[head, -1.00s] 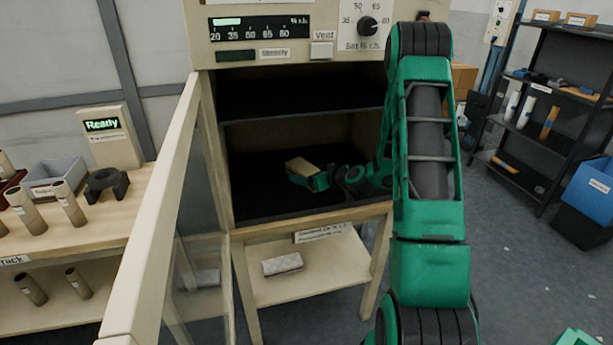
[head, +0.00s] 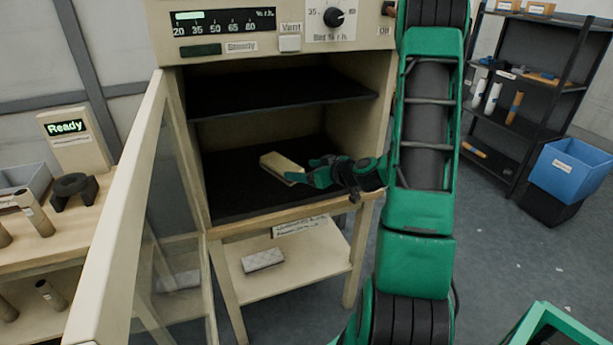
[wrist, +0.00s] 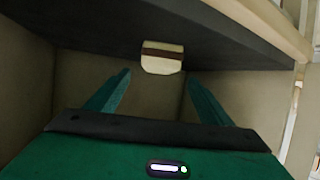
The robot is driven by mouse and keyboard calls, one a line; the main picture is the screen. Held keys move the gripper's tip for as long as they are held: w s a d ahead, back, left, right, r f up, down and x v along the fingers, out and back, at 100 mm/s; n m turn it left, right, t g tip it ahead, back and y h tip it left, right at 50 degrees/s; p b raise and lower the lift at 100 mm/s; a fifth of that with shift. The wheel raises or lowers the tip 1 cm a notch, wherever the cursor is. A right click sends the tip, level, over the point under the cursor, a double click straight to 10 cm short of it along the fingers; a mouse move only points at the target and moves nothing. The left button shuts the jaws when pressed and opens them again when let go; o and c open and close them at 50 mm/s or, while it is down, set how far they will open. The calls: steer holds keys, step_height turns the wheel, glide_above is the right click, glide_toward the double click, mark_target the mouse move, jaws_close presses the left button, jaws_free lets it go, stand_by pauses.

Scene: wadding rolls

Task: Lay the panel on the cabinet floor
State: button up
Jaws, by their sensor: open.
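A pale tan panel (head: 281,166) lies on the dark cabinet floor (head: 235,192), in the lower compartment. My gripper (head: 312,174) is inside the compartment, just to the right of the panel, low over the floor. In the wrist view my gripper's two fingers (wrist: 157,90) are spread open with nothing between them. The panel, with a brown band, also shows in that view (wrist: 163,62), beyond the fingertips and against the dark surface.
The cabinet's glazed door (head: 150,210) stands open at the left. A dark shelf (head: 270,92) is above my gripper. A white quilted piece (head: 263,259) lies on the stand's lower shelf. A bench (head: 75,225) is left; a blue bin (head: 570,175) is far right.

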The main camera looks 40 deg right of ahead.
steer(key=s+a+g, duration=0.1)
steer(key=a, duration=0.1)
steer(key=s+a+n+y, duration=0.1)
steer(key=a, duration=0.1)
steer(key=a+g, duration=0.1)
steer(key=shift+s+a+r+g+y, duration=0.25)
steer(key=shift+s+a+g+y, duration=0.05)
steer(key=shift+s+a, duration=0.1)
steer(key=s+a+r+m+g+h, duration=0.1)
steer(key=s+r+m+g, duration=0.2)
steer(key=s, duration=0.7)
steer(key=s+a+r+m+g+h, duration=0.1)
steer(key=s+r+m+g, duration=0.2)
steer(key=s, duration=0.8)
steer(key=s+a+r+m+g+h, duration=0.1)
steer(key=s+g, duration=0.4)
steer(key=s, duration=0.6)
step_height(320, 180, up, 2)
steer(key=shift+m, duration=0.9)
